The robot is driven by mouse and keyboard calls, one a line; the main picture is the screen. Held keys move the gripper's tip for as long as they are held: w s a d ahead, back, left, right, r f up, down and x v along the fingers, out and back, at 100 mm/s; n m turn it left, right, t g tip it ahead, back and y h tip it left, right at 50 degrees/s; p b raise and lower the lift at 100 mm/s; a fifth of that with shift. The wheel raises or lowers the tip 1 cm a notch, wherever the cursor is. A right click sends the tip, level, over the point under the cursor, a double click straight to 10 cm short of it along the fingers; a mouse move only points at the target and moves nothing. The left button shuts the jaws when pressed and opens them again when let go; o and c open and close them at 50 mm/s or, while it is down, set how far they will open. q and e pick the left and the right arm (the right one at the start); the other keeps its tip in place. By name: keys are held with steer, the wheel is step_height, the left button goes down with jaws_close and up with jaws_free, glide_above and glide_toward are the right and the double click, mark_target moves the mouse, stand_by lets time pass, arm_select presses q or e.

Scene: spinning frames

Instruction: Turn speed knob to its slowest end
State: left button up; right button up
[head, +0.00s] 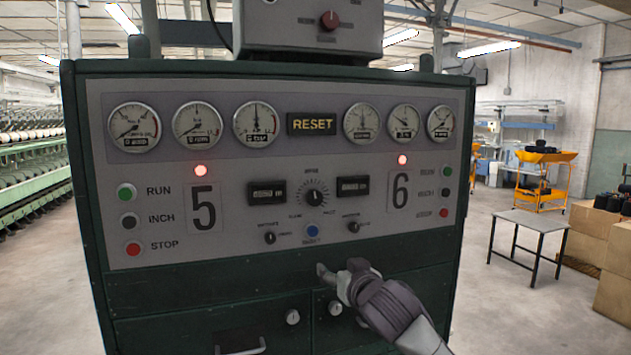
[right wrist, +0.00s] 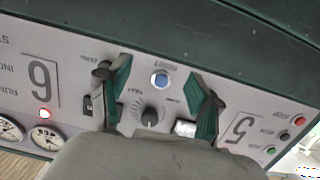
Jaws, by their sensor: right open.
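The dark round knob with a ring of scale marks (head: 315,197) sits in the middle of the grey control panel (head: 232,253), between numbers 5 and 6. Its label is too small to read, so I cannot confirm it is the speed knob. The knob also shows in the right wrist view (right wrist: 150,117), which sees the panel upside down; its pale pointer mark is toward the bottom of that picture. My right gripper (head: 332,276) is in front of the panel's lower part, below the knob. Its fingers (right wrist: 160,75) are spread apart and empty, to either side of the blue button. My left gripper is out of view.
A blue button (head: 312,231) and two small knobs (head: 270,238) (head: 349,228) lie below the dial. Two small displays (head: 267,192) (head: 352,187) flank it. A red knob (head: 329,19) is on the box on top. Drawers are below. A small table (head: 540,221) stands at right.

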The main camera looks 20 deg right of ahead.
steer(key=t+p, duration=0.1)
steer(key=t, duration=0.1)
glide_toward(316, 200)
steer(key=s, duration=0.4)
steer(key=shift+y, duration=0.3)
steer(key=w+p, duration=0.2)
steer(key=w, duration=0.2)
steer(key=w+p, duration=0.2)
steer(key=w, duration=0.2)
steer(key=w+p, duration=0.2)
steer(key=w, duration=0.2)
steer(key=shift+r, duration=0.3)
steer(key=shift+w+f+p, duration=0.15)
steer(key=shift+w+p, duration=0.25)
steer(key=shift+w, duration=0.45)
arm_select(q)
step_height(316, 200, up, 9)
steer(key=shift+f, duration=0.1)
arm_select(e)
steer(key=c, duration=1.1)
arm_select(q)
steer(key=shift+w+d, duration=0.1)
arm_select(e)
steer(key=shift+c, duration=0.2)
